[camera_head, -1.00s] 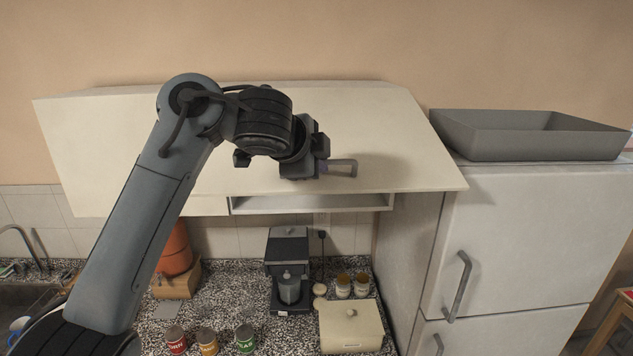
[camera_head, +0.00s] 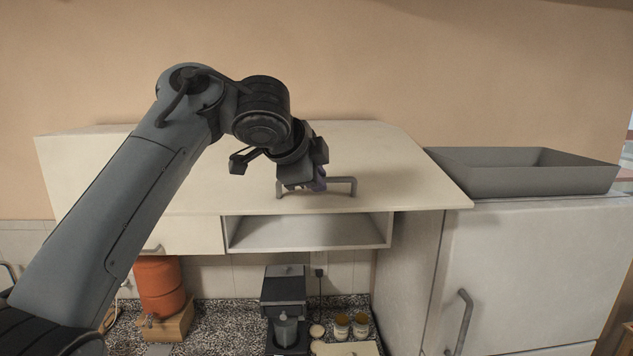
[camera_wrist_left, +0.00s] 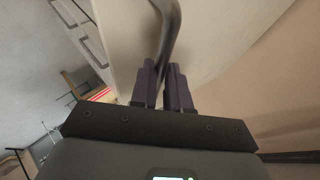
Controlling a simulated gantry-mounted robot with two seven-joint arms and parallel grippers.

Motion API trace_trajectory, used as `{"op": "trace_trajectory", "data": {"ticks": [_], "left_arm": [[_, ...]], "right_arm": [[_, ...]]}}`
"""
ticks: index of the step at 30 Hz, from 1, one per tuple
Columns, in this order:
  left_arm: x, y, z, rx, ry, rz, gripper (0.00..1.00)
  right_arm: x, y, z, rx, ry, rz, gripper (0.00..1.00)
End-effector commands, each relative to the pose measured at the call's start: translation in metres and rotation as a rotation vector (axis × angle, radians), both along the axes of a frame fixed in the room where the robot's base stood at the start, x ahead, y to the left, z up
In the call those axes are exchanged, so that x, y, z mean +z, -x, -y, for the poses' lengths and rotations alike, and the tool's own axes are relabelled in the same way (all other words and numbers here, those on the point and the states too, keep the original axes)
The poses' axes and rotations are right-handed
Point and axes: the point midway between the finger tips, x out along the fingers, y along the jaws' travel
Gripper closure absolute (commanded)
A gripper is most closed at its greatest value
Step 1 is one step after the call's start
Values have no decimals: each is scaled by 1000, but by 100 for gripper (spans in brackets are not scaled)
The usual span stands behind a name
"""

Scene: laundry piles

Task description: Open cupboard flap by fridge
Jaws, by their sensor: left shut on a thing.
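The cupboard flap (camera_head: 392,170) next to the fridge is tilted up, with an open compartment (camera_head: 300,234) showing below its front edge. Its grey bar handle (camera_head: 345,181) stands out near that edge. My left gripper (camera_head: 317,185) is at the handle, shut on it. In the left wrist view the dark fingers (camera_wrist_left: 163,85) close around the curved handle (camera_wrist_left: 170,35), and the pale flap (camera_wrist_left: 120,40) lies beyond. The fridge (camera_head: 535,260) stands at the right. My right gripper is not in view.
A grey tray (camera_head: 525,175) sits on top of the fridge. On the speckled counter below are a coffee machine (camera_head: 284,290), jars (camera_head: 341,326) and an orange container (camera_head: 160,288) on a wooden stand. The wall above the flap is clear.

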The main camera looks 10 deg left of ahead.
Motion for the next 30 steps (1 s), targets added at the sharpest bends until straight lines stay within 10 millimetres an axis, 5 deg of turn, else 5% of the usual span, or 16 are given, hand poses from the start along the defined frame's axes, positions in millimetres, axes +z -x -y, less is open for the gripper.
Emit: {"op": "trace_trajectory", "data": {"ticks": [6, 7, 11, 30], "left_arm": [[-2, -7, -10, 30, 10, 0, 100], [-2, -7, -10, 29, 9, 1, 81], [-1, -7, -10, 31, 11, 1, 62], [2, -5, -7, 23, 13, 5, 62]], "right_arm": [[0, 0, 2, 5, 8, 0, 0], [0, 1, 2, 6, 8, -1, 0], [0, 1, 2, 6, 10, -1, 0], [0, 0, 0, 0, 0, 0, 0]]}}
